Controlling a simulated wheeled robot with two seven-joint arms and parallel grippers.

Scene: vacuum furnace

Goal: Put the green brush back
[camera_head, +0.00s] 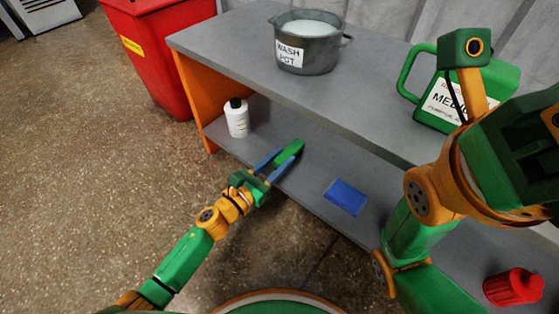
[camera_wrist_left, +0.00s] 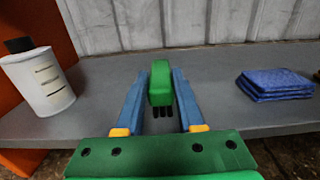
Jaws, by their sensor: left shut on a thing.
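The green brush (camera_head: 290,152) is at the lower shelf (camera_head: 300,185) of the grey bench. My left gripper (camera_head: 276,160) is shut on it, with one blue finger on each side. In the left wrist view the brush (camera_wrist_left: 161,82) stands between the two fingertips of the left gripper (camera_wrist_left: 160,88), with dark bristles under its green body. I cannot tell whether the bristles touch the shelf. My right arm comes in from the right in the head view, but its fingertips do not show.
A white bottle (camera_head: 237,118) stands left of the brush on the shelf. A folded blue cloth (camera_head: 346,196) lies to its right. The wash pot (camera_head: 308,48) and a green jug (camera_head: 462,98) stand on the bench top. A red can (camera_head: 513,287) is at lower right, a red bin (camera_head: 165,50) at left.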

